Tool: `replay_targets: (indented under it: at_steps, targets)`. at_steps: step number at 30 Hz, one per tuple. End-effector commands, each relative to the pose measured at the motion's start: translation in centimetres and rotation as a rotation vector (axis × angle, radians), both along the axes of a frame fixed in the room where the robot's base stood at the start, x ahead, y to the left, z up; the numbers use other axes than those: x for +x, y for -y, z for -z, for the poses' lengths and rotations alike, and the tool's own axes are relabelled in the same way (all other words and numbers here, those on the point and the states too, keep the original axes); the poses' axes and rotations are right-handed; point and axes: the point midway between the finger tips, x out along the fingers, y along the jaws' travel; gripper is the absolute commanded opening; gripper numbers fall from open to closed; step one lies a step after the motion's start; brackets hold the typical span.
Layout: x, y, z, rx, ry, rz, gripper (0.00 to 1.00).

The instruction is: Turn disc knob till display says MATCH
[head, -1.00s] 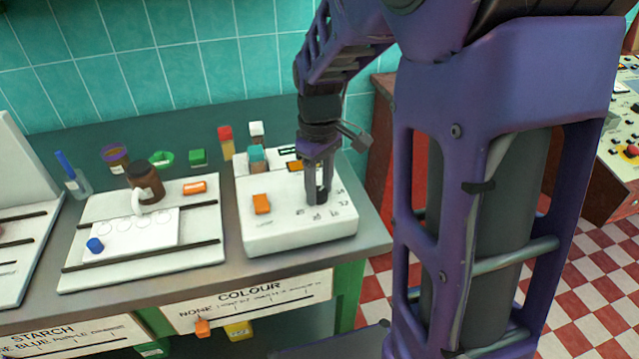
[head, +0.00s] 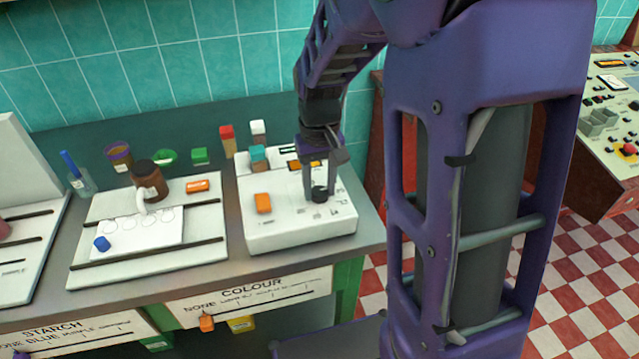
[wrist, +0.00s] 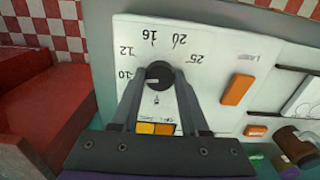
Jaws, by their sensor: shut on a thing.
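The black disc knob (wrist: 160,75) is on top of a white box (head: 296,231). It also shows in the head view (head: 320,194). My gripper (wrist: 160,85) points down with one finger on each side of the knob, shut on it. A white line on the knob points left in the wrist view, toward the 10 mark. Marks 12, 16, 20 and 25 curve around it. A window with two orange-yellow patches (wrist: 155,128) shows between my fingers; the left patch is lighter. I can read no word on the display.
An orange block (head: 263,203) is on the box left of the knob. Small teal (head: 258,155), red (head: 227,140) and white-capped (head: 258,131) containers stand behind. Checkered floor lies right of the bench.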

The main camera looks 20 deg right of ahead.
Motion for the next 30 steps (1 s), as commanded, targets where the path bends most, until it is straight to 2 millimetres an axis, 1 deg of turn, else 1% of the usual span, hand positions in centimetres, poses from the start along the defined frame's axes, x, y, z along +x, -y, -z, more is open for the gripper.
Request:
replay_targets:
  at_steps: [12, 13, 17, 18, 26, 30]
  targets:
    - [0.1, 0.0, 0.0, 0.0, 0.003, 0.006, 0.0]
    - [0.1, 0.0, 0.0, 0.0, 0.003, 0.006, 0.5]
    - [0.1, 0.0, 0.0, 0.0, 0.002, 0.006, 0.73]
    - [0.1, 0.0, 0.0, 0.0, 0.002, 0.005, 0.74]
    - [0.0, 0.0, -0.1, 0.0, 0.001, 0.005, 0.74]
    - [0.1, 0.0, -1.2, 0.0, 0.004, 0.005, 0.74]
